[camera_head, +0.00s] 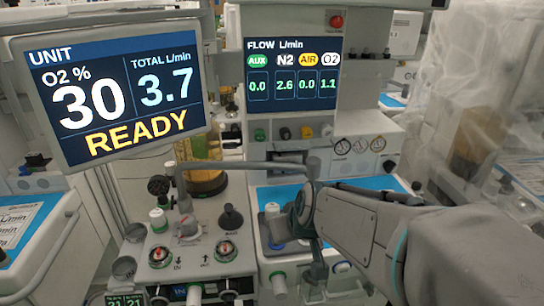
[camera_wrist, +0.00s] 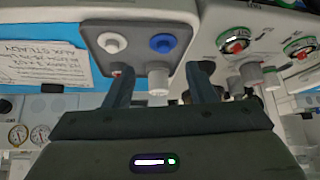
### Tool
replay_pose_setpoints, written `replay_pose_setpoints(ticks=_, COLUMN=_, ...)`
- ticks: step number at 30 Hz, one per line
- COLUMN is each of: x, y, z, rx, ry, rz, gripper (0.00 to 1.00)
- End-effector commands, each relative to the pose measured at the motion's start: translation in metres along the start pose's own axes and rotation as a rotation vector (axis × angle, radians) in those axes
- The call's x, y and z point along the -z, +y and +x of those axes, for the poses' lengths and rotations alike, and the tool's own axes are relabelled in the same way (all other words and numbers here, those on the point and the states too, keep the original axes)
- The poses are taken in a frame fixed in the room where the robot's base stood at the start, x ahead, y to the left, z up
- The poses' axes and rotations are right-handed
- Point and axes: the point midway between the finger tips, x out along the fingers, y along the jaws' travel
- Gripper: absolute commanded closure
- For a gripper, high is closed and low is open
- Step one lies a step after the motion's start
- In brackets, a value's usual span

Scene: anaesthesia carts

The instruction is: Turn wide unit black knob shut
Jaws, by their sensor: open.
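The wide unit's flow panel, with its FLOW screen (camera_head: 292,73), stands at the back centre in the head view. A row of small knobs sits below the screen, and the black knob (camera_head: 285,133) is under the N2 column, which reads 2.6. I cannot make out the black knob in the wrist view. My gripper (camera_wrist: 163,70) is open and empty, its fingers over a dark panel with white and blue knobs. In the head view my arm comes from the right, and my gripper is in front of and below the knob row. The fingertips are partly hidden there.
The tilted UNIT screen (camera_head: 115,90) stands at left. A grey bent tube (camera_head: 235,166) crosses before the panel. Round gauges (camera_head: 359,145) are at right. A blue mat (camera_head: 380,184) lies below.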

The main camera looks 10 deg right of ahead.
Motion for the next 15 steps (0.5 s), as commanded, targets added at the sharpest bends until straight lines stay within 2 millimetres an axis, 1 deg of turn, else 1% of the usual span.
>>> replay_pose_setpoints(ticks=1, x=0.029, y=0.000, z=-0.010, rx=-0.011, ry=0.072, rz=-0.025, gripper=0.49)
replay_pose_setpoints(ticks=2, x=0.045, y=0.000, z=-0.013, rx=-0.022, ry=0.123, rz=-0.044, gripper=0.49)
replay_pose_setpoints(ticks=3, x=0.066, y=0.001, z=-0.017, rx=-0.044, ry=0.188, rz=-0.067, gripper=0.49)
replay_pose_setpoints(ticks=5, x=0.095, y=0.005, z=-0.025, rx=-0.087, ry=0.279, rz=-0.098, gripper=0.49)
replay_pose_setpoints(ticks=6, x=0.113, y=0.008, z=-0.031, rx=-0.123, ry=0.332, rz=-0.116, gripper=0.49)
replay_pose_setpoints(ticks=9, x=0.147, y=0.019, z=-0.045, rx=-0.223, ry=0.435, rz=-0.150, gripper=0.49)
replay_pose_setpoints(ticks=10, x=0.155, y=0.022, z=-0.048, rx=-0.252, ry=0.457, rz=-0.157, gripper=0.49)
replay_pose_setpoints(ticks=12, x=0.169, y=0.030, z=-0.056, rx=-0.315, ry=0.494, rz=-0.170, gripper=0.49)
replay_pose_setpoints(ticks=15, x=0.180, y=0.037, z=-0.063, rx=-0.379, ry=0.522, rz=-0.180, gripper=0.49)
